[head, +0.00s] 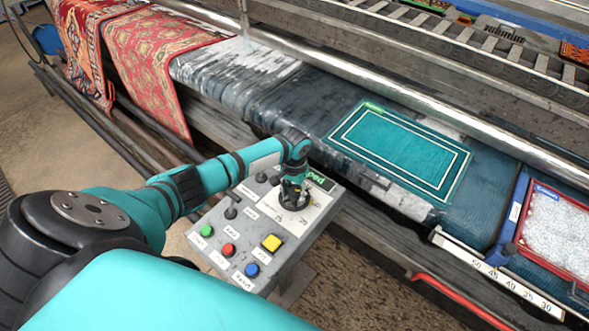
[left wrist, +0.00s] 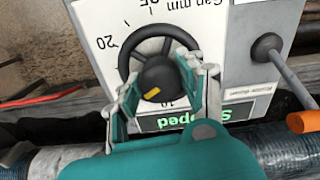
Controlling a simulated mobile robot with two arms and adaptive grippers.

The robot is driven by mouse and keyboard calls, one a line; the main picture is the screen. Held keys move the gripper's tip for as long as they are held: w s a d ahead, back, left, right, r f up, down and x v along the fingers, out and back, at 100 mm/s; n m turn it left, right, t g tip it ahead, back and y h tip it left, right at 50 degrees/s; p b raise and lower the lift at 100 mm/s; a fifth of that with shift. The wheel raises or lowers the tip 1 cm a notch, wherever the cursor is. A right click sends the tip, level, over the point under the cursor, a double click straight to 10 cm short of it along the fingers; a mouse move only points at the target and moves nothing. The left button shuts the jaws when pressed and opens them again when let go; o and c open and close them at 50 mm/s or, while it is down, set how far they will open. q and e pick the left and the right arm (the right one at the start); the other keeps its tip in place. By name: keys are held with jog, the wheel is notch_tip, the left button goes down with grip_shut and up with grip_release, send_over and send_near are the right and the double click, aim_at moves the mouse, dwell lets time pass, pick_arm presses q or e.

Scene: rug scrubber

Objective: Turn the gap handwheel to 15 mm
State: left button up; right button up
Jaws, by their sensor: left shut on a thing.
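The gap handwheel (left wrist: 168,47) is a black wheel with a yellow mark on its hub, set in a white "Gap mm" dial plate (left wrist: 220,62). The numbers 20, 25 and 10 show upside down. The yellow mark sits on the hub's lower side, near the 10; any 15 is hidden. My left gripper (left wrist: 163,80) is shut on the handwheel, one finger on each side. In the head view my left gripper (head: 293,190) comes down over the wheel at the far part of the control panel (head: 238,213) and mostly hides it.
A green display ending in "pped" (left wrist: 205,117) lies beside the dial. A lever with an orange end (left wrist: 303,122) stands close by. Green (head: 207,231), red (head: 228,250), blue (head: 252,270) and yellow (head: 271,243) buttons sit on the panel. A teal rug (head: 400,150) lies beyond on the machine.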

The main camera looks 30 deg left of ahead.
aim_at(294, 190)
pick_arm(q)
jog(key=shift+w+r, duration=0.1)
dwell(0.3)
jog(key=o, duration=1.2)
jog(key=shift+r, duration=0.25)
notch_tip(294, 190, up, 11)
jog(key=shift+r, duration=0.2)
